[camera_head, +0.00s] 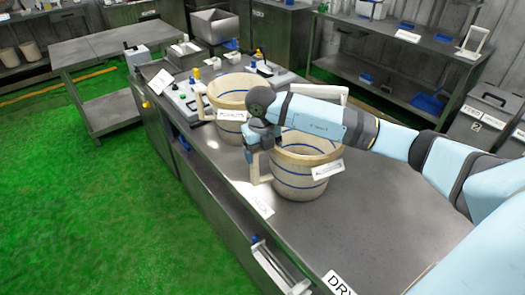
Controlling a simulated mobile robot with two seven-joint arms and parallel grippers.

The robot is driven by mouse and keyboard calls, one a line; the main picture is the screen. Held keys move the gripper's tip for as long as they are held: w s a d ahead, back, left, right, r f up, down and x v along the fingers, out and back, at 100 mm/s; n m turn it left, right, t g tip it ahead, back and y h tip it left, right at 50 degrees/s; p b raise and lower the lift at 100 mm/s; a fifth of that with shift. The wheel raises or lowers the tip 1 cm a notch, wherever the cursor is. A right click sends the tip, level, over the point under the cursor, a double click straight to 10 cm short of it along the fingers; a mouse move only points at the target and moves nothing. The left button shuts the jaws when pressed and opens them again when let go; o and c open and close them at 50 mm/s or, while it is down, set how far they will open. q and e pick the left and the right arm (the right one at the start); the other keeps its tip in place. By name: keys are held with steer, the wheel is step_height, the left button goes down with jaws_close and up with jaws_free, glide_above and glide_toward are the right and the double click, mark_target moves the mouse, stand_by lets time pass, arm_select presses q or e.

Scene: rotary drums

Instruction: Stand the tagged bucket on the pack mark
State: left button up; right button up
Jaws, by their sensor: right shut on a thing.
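A pale bucket (297,184) with blue bands is over the steel counter, just right of a white floor-flat label (255,199) that seems to read PACK. It looks upright; I cannot tell whether its base touches the counter. A white tag (328,169) sits on its right side. My right gripper (257,143) is shut on its pale left handle (260,168); my arm crosses in front of its far rim. A second similar bucket (230,100) with a white lettered tag (231,115) stands behind and to the left. My left gripper is not in view.
The steel counter (370,230) is bare toward the front right, where a DRY label (338,284) lies. Small devices (262,66) stand at its far end. A side table (95,45) and a back shelf (400,85) stand apart on the green floor (90,220).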

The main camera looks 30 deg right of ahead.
steer(key=shift+f, duration=0.2)
steer(key=o, duration=1.4)
steer(key=shift+o, duration=0.4)
steer(key=shift+a+r+p, duration=0.1)
steer(key=shift+r+p, duration=0.9)
steer(key=shift+r, duration=0.95)
steer(key=shift+r+p, duration=1.4)
steer(key=shift+r, duration=1.2)
steer(key=shift+a, duration=0.1)
